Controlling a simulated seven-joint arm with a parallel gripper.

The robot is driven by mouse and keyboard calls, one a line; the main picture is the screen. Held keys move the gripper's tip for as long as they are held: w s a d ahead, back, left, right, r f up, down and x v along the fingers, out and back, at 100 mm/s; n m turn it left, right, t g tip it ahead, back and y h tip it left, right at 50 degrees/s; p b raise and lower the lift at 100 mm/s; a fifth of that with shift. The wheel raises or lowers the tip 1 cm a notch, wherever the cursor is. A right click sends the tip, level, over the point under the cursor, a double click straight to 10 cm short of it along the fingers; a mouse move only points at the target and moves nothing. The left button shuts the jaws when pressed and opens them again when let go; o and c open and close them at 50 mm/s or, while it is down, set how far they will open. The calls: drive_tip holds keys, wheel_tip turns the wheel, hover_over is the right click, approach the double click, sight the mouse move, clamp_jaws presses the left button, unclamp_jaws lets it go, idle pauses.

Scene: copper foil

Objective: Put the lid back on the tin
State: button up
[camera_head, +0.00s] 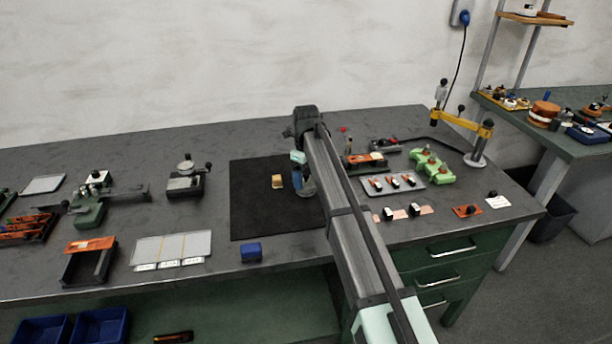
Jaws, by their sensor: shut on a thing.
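My gripper (304,190) hangs low over the right part of the black mat (255,215), largely hidden by my own arm. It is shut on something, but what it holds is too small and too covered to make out. A small tan block-like thing (278,181) with a darker edge sits on the mat, just left of my gripper and apart from it. I cannot tell whether this is the tin. I cannot pick out the lid for sure.
A blue block (251,252) stands at the bench's front edge. A grey tray (393,183) and green blocks (432,166) lie right of my arm. A small device (186,181) stands left of the mat. The mat's left part is clear.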

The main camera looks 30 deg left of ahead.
drive_tip(key=o, duration=0.9)
drive_tip(key=shift+o, duration=0.2)
drive_tip(key=shift+r, duration=0.1)
drive_tip(key=shift+r, duration=3.45)
clamp_jaws()
drive_tip(key=shift+f, duration=2.35)
